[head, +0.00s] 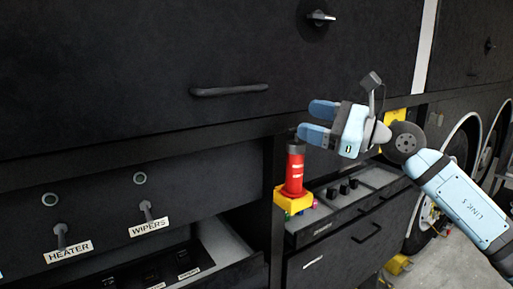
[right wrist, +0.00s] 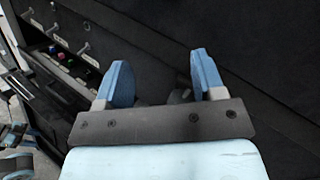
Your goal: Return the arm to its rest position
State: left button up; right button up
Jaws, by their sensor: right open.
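My right arm (head: 462,200) comes in from the right in the head view. Its right gripper (head: 312,121) points left, just above a red cylinder with pale bands. In the right wrist view the two blue fingers of this gripper (right wrist: 160,80) are spread apart with nothing between them. The dark panel lies beyond them.
The red cylinder (head: 295,170) stands upright on a yellow block (head: 293,203) by the dark post. Lever switches labelled HEATER (head: 62,237) and WIPERS (head: 147,210) are at lower left. An open drawer (head: 350,208) holds black knobs. A dark handle (head: 229,90) is above.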

jog(key=s+d+f+n+t+h, duration=0.25)
jog(key=s+f+n+h, duration=0.2)
jog(key=f+n, duration=0.75)
jog(key=s+d+f+n+t+h, duration=0.25)
jog(key=s+f+n+h, duration=0.35)
jog(key=f, duration=1.3)
jog(key=s+d+f+n+t+h, duration=0.1)
jog(key=s+f+n+t+h, duration=0.25)
jog(key=f+n, duration=0.9)
jog(key=s+d+f+m+g, duration=0.1)
jog(key=s+f+m+g, duration=0.5)
jog(key=s+f+m, duration=0.65)
pick_arm(q)
notch_tip(320, 180, up, 14)
jog(key=a+p, duration=0.1)
jog(key=p, duration=1.5)
jog(key=shift+s+a+m+t+p, duration=0.25)
jog(key=shift+s+m+t+p, duration=0.05)
jog(key=shift+s+m+p, duration=0.1)
pick_arm(e)
jog(key=s+d+r+n, duration=0.1)
jog(key=s+r, duration=0.3)
jog(key=r, duration=0.7)
jog(key=shift+s+n+h, duration=0.15)
jog(key=shift+n+h, duration=0.15)
jog(key=shift+n, duration=0.4)
jog(key=shift+d, duration=0.1)
